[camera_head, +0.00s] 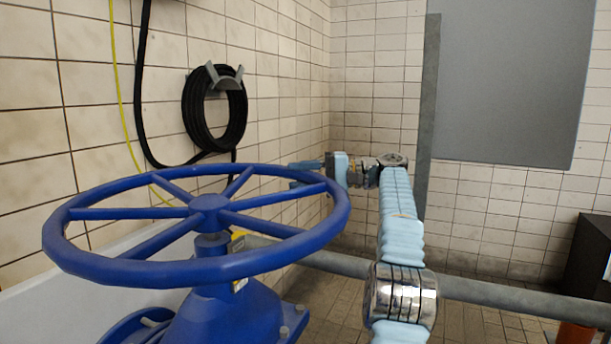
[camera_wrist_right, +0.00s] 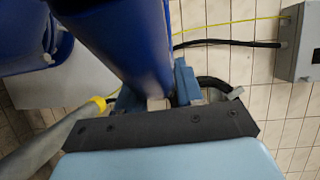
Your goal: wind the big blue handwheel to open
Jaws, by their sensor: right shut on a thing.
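The big blue handwheel (camera_head: 210,205) lies nearly flat on its blue valve body (camera_head: 225,315), with several spokes meeting at a central hub. My right gripper (camera_head: 308,175) reaches the far right part of the rim, its light-blue arm coming in from the right. It is shut on the rim; the wheel partly hides the fingers. In the right wrist view the blue rim (camera_wrist_right: 125,45) runs down between the fingers of the gripper (camera_wrist_right: 155,98). My left gripper is not in view.
A black hose coil (camera_head: 215,108) hangs on the tiled wall behind the wheel, with a yellow cable (camera_head: 118,90) beside it. A grey horizontal pipe (camera_head: 500,293) crosses at lower right. A dark box (camera_head: 590,255) stands at the right edge. A grey wall box (camera_wrist_right: 300,42) shows in the wrist view.

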